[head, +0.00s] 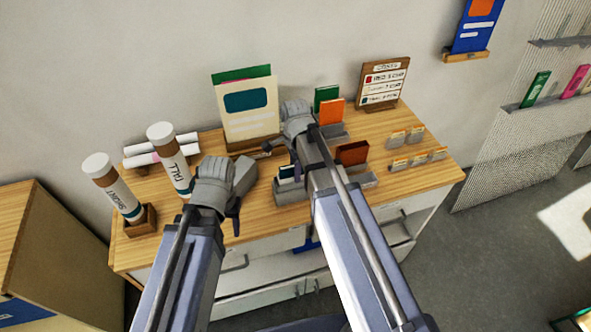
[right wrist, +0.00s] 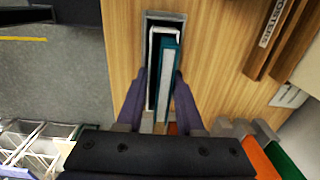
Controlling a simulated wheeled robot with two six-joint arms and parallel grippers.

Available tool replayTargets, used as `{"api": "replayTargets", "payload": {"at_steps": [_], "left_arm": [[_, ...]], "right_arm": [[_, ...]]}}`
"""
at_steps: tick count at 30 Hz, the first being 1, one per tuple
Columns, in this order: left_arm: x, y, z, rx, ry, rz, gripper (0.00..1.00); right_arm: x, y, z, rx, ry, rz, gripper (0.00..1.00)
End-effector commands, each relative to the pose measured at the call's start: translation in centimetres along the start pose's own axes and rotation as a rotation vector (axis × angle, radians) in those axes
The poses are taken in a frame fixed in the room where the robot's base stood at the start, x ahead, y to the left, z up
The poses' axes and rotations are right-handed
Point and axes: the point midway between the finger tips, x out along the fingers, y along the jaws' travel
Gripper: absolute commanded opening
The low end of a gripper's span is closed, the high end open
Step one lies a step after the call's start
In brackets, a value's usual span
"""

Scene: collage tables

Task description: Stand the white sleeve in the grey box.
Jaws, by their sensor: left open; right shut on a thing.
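The grey box (right wrist: 152,18) stands on the wooden top in the right wrist view; in the head view its end shows (head: 286,188) beside my right arm. The white sleeve (right wrist: 151,75), a thin white-edged shell with a dark inside, is between the fingers of my right gripper (right wrist: 160,90), at the box's opening. A teal piece (right wrist: 171,60) shows close along its right side. My right gripper, also in the head view (head: 291,155), is shut on the sleeve; I cannot tell how deep the sleeve sits. My left gripper (head: 237,205) is open and empty above the counter's front.
Several grey holders with orange, green and brown cards (head: 352,153) stand right of my right arm. A large cream booklet (head: 247,108) stands behind. Two labelled tubes (head: 170,160) and white rolls (head: 185,138) are at the left. Some counter top is bare at the right.

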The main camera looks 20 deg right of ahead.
Motion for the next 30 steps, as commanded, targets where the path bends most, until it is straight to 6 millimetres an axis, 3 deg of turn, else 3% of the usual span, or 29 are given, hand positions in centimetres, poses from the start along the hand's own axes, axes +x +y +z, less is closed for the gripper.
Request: {"api": "replayTargets", "payload": {"at_steps": [2, 3, 12, 23, 30], "left_arm": [[0.0, 0.0, 0.0, 0.0, 0.0, 0.0, 0.53], [0.0, 0.0, 0.0, 0.0, 0.0, 0.0, 0.53], [0.0, 0.0, 0.0, 0.0, 0.0, 0.0, 0.53], [0.0, 0.0, 0.0, 0.015, 0.001, -0.003, 0.53], [-2.1, -0.2, 0.1, 0.012, 0.001, -0.002, 0.53]], "right_arm": [[0.0, 0.0, 0.0, 0.0, 0.0, 0.0, 0.0], [0.0, 0.0, 0.0, 0.0, 0.0, 0.0, 0.39], [0.0, 0.0, 0.0, 0.0, 0.0, 0.0, 0.71], [0.0, 0.0, 0.0, 0.0, 0.0, 0.0, 0.71], [-2.1, 0.0, 0.0, 0.0, 0.0, 0.0, 0.71]]}}
